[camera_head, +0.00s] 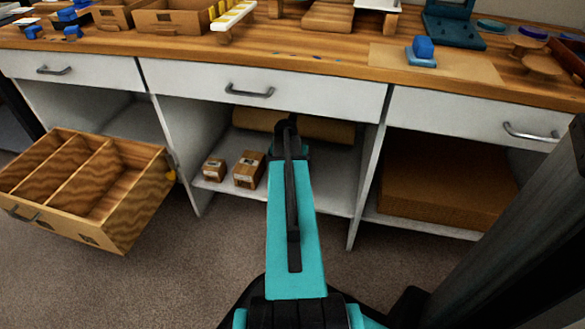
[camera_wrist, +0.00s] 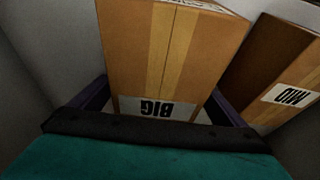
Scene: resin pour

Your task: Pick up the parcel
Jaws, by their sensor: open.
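Two brown cardboard parcels stand on the lower shelf of the middle cabinet bay. The larger parcel (camera_head: 249,170) is on the right and the smaller parcel (camera_head: 213,168) on the left. In the wrist view the larger parcel (camera_wrist: 175,50) carries an upside-down label reading BIG, and the other parcel (camera_wrist: 275,65), labelled MID, is at the right. My gripper (camera_wrist: 158,92) is open, with one dark finger at each side of the BIG parcel's near end. The finger tips are partly hidden, and I cannot tell whether they touch it. In the head view my arm hides the gripper.
A brown roll (camera_head: 335,130) lies at the back of the same bay. An open wooden drawer (camera_head: 120,225) with dividers juts out at left. A large brown box (camera_head: 440,190) fills the right bay. The worktop (camera_head: 330,62) overhangs the shelf. Grey floor (camera_head: 190,275) is clear in front.

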